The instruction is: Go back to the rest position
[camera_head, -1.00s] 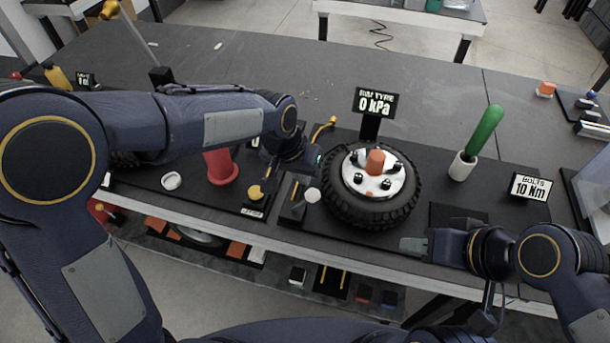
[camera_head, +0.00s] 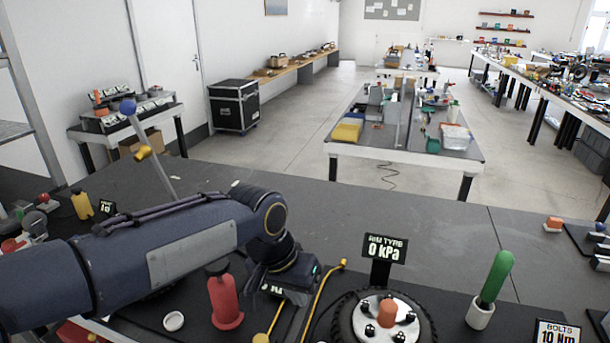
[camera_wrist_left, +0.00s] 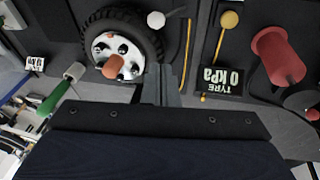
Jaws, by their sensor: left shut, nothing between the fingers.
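My left gripper (camera_head: 288,288) hangs over the dark table between the red horn-shaped piece (camera_head: 225,302) and the tyre (camera_head: 343,322); its fingertips are hard to make out in the head view. In the left wrist view the fingers (camera_wrist_left: 162,84) are together and empty, in front of the tyre (camera_wrist_left: 152,38). My right gripper is outside both current views.
A yellow hose (camera_head: 318,295) runs beside my left gripper. The table behind the sign is largely clear.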

